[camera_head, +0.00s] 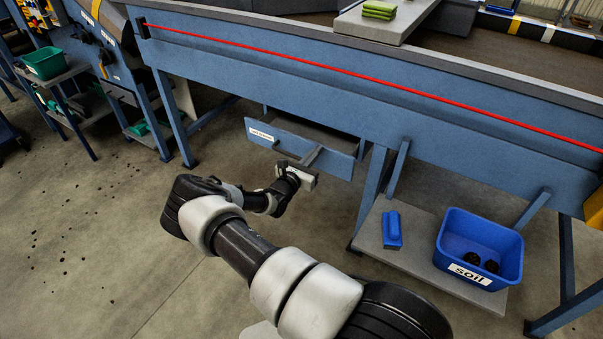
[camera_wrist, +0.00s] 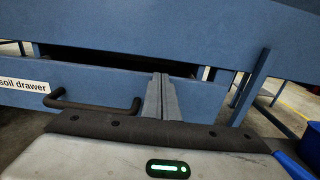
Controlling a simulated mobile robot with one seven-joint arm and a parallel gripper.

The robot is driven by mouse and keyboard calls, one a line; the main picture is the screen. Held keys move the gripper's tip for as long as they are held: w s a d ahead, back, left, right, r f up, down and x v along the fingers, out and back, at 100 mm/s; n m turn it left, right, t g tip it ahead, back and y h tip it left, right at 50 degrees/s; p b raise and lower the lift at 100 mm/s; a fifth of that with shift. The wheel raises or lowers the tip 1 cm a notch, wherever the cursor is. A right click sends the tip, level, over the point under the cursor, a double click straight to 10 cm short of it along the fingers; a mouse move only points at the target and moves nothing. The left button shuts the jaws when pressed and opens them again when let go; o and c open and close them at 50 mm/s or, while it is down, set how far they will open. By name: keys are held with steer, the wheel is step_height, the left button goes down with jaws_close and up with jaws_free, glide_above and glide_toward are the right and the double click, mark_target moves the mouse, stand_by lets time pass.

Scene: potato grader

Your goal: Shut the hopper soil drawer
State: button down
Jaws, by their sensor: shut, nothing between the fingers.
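The soil drawer (camera_head: 338,161) hangs under the blue hopper and stands pulled out, its inside showing behind the front. Its white label (camera_head: 261,135) is at the left of the front. In the wrist view the drawer front (camera_wrist: 215,104) has a black bar handle (camera_wrist: 95,104) left of centre. My gripper (camera_head: 318,150) is at the drawer front, right of the handle. In the wrist view its grey fingers (camera_wrist: 161,88) are together and empty, pointing at the front. I cannot tell whether the fingertips touch it.
A blue soil bin (camera_head: 455,258) with dark clods and a blue block (camera_head: 392,230) stand on a low shelf (camera_head: 375,245) at the right. Hopper legs (camera_head: 372,188) flank the drawer. A green bin (camera_head: 45,62) is far left. The floor at left is open, with scattered crumbs.

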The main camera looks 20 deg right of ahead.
steer(key=b+x, duration=0.1)
steer(key=x, duration=0.5)
steer(key=shift+w+d+b, duration=0.15)
steer(key=shift+w+b, duration=0.05)
steer(key=shift+b, duration=0.15)
